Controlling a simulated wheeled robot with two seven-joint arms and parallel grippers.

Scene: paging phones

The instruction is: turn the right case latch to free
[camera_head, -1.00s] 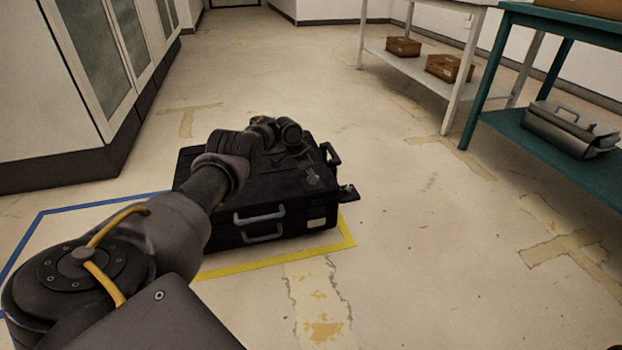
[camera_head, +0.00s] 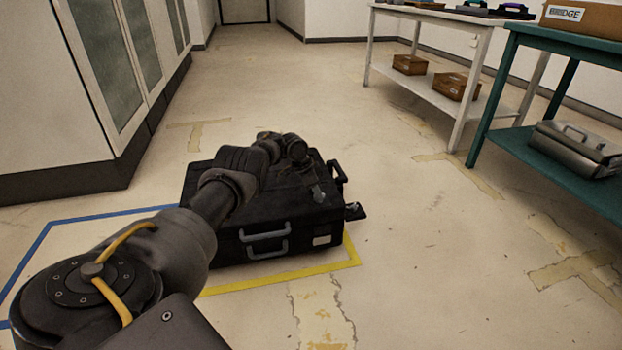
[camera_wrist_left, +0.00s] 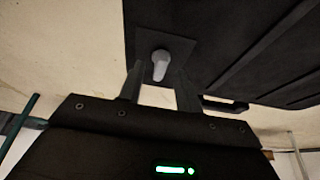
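The black case (camera_head: 290,215) lies on the floor in the head view, with a grey handle (camera_head: 264,238) on its near side. A small grey fitting (camera_head: 319,194) shows on its top near the right end. My left arm reaches over the case, and its fingers are hidden there behind the wrist. In the left wrist view, my left gripper (camera_wrist_left: 159,72) is open, with its two fingers apart. A grey latch knob (camera_wrist_left: 161,57) on a dark plate shows between and just beyond the fingertips. Contact cannot be told. My right gripper is not in view.
Blue tape (camera_head: 95,217) and yellow tape (camera_head: 290,277) frame the case on the floor. A white cabinet (camera_head: 60,140) stands at left. A white table (camera_head: 395,83) and a teal table (camera_head: 545,165) with a silver case (camera_head: 572,146) stand at right. The floor between is clear.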

